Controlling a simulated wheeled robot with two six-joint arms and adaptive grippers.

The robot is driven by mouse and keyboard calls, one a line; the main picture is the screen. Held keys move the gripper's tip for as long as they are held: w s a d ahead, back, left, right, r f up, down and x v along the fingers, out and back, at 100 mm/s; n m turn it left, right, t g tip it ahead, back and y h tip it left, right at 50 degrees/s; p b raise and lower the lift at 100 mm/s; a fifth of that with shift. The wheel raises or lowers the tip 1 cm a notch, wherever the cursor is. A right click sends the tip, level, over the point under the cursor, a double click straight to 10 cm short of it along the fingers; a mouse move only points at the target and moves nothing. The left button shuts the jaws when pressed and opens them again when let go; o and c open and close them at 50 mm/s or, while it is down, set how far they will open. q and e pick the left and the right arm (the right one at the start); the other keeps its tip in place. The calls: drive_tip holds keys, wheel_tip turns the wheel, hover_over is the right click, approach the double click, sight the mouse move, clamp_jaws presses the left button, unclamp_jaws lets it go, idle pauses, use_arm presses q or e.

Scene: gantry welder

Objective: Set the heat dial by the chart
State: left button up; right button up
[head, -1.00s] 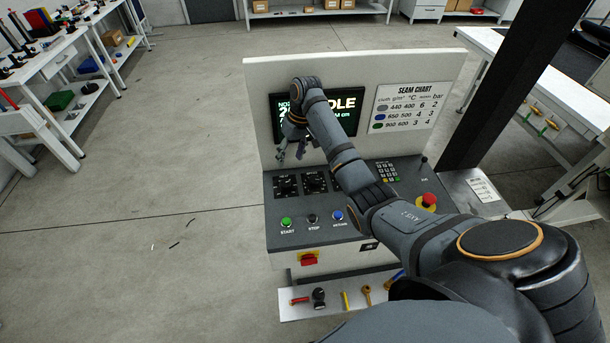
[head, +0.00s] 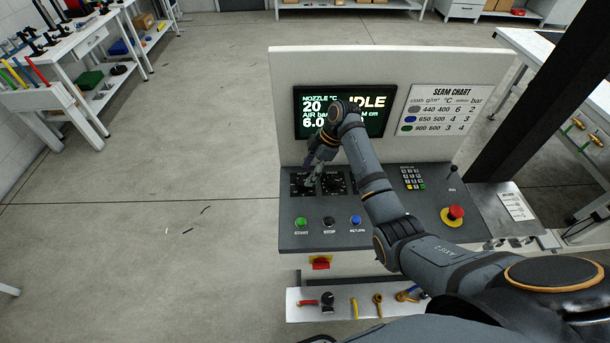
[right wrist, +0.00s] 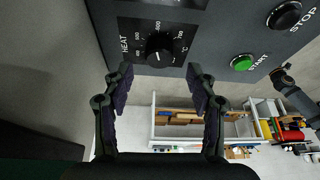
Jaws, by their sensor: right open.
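The heat dial (head: 299,186) is the leftmost dial on the sloped grey panel, partly hidden by my right gripper in the head view. The right wrist view shows its black knob (right wrist: 160,47) with a numbered °C scale. My right gripper (right wrist: 160,78) is open and empty, its two fingers apart, with the knob appearing between and beyond the fingertips. In the head view the right gripper (head: 314,180) is over the left dials. The seam chart (head: 452,108) is on the upright board, with grey, blue and green rows listing 400, 500 and 600 °C. My left gripper is not in view.
The screen (head: 330,112) reads IDLE. A second dial (head: 335,183) sits right of the heat dial. Below are START (head: 301,222), STOP (head: 329,222) and RETURN (head: 356,220) buttons. A red emergency button (head: 455,213) is at the right. Tools lie on a lower shelf (head: 340,309).

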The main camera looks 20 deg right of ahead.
sight(303, 181)
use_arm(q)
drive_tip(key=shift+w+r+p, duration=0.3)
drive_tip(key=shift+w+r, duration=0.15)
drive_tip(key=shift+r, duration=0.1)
use_arm(e)
drive_tip(key=shift+x, duration=2.05)
drive_tip(key=shift+c, duration=0.3)
drive_tip(key=c, duration=1.1)
drive_tip(key=shift+s+r+m+p, duration=0.1)
drive_tip(key=shift+r+m+p, duration=0.15)
drive_tip(key=shift+m+p, duration=0.45)
drive_tip(key=shift+f+t, duration=0.2)
drive_tip(key=shift+t, duration=0.1)
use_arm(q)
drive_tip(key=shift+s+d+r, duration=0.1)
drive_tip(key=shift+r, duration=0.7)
use_arm(e)
drive_tip(key=o, duration=1.2)
drive_tip(key=shift+c, duration=0.2)
drive_tip(key=v, duration=1.2)
